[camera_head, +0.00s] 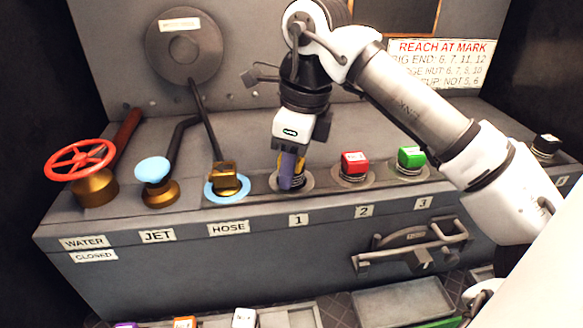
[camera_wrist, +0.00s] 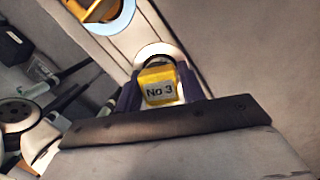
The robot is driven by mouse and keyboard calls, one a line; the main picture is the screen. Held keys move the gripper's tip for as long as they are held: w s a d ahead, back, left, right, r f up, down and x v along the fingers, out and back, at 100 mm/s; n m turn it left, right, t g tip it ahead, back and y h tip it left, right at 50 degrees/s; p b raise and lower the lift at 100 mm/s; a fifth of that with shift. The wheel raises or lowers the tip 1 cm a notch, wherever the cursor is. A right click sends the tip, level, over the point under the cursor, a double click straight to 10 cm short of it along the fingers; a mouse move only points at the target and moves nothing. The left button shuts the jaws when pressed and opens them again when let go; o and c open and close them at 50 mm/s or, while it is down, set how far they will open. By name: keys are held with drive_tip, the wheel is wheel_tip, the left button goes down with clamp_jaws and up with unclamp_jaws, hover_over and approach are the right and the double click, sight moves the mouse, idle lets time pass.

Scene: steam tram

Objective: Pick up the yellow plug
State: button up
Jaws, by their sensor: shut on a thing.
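The yellow plug (camera_wrist: 158,84), labelled "No 3", sits between the purple fingers of my gripper (camera_wrist: 158,92) in the wrist view. In the head view my gripper (camera_head: 290,170) points down at the place marked 1, shut on the plug. Only a small yellow and black part of the plug (camera_head: 299,175) shows there beside the finger. A pale ring (camera_head: 280,188) surrounds the plug's foot; I cannot tell whether the plug is seated or slightly raised.
A red plug (camera_head: 355,163) stands at 2 and a green plug (camera_head: 411,157) at 3, to the right. A brass fitting (camera_head: 227,180) on a blue ring stands close on the left. Further left are a blue-topped jet handle (camera_head: 153,170) and a red valve wheel (camera_head: 80,160).

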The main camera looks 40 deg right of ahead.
clamp_jaws()
drive_tip(key=shift+r, duration=0.1)
wheel_tip(320, 180, up, 8)
drive_tip(key=p, duration=0.5)
drive_tip(key=shift+r, duration=0.95)
drive_tip(key=o, duration=2)
unclamp_jaws()
drive_tip(key=shift+r, duration=0.2)
drive_tip(key=shift+r, duration=1)
